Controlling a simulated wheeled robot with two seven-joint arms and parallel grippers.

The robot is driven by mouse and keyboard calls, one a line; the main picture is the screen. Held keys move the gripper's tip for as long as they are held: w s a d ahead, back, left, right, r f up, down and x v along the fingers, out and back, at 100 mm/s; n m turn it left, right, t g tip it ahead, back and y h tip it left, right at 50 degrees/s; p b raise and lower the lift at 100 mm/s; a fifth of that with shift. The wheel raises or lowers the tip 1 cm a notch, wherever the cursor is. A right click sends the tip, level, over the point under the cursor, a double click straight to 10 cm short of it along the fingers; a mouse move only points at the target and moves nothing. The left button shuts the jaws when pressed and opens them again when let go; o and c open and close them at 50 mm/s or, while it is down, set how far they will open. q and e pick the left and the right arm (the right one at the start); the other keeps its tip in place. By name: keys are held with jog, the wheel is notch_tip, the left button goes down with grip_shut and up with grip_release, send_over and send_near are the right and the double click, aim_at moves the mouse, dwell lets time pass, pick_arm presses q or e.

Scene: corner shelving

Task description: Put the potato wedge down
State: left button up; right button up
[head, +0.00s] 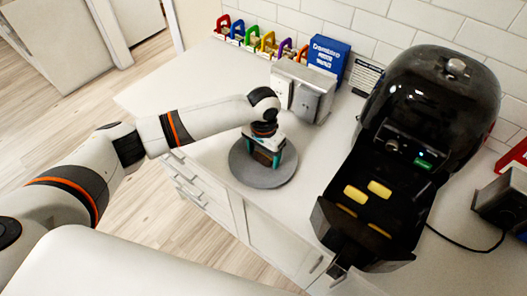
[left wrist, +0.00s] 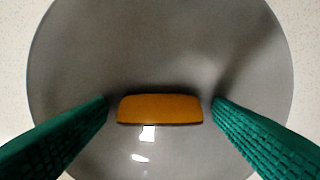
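The potato wedge (left wrist: 160,109) is an orange-brown block lying on the round grey plate (left wrist: 70,60) in the left wrist view. The plate also shows on the counter in the head view (head: 243,176). My left gripper (left wrist: 160,105) is open, its two green fingers on either side of the wedge with a small gap at each end. In the head view my left gripper (head: 264,158) points down over the plate, and the wedge is hard to make out there. My right gripper is not in view.
A black air fryer (head: 437,95) with its basket (head: 390,223) open holds several yellow wedges (head: 378,188). Behind the plate are a grey wall box (head: 303,92), a blue box (head: 329,55) and a row of coloured clips (head: 267,42). The counter's left part (head: 175,90) is clear.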

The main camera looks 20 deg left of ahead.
aim_at(263, 155)
pick_arm(q)
jog(key=shift+r, duration=0.1)
notch_tip(263, 155, up, 12)
jog(key=b, duration=0.2)
dwell(0.4)
dwell(0.4)
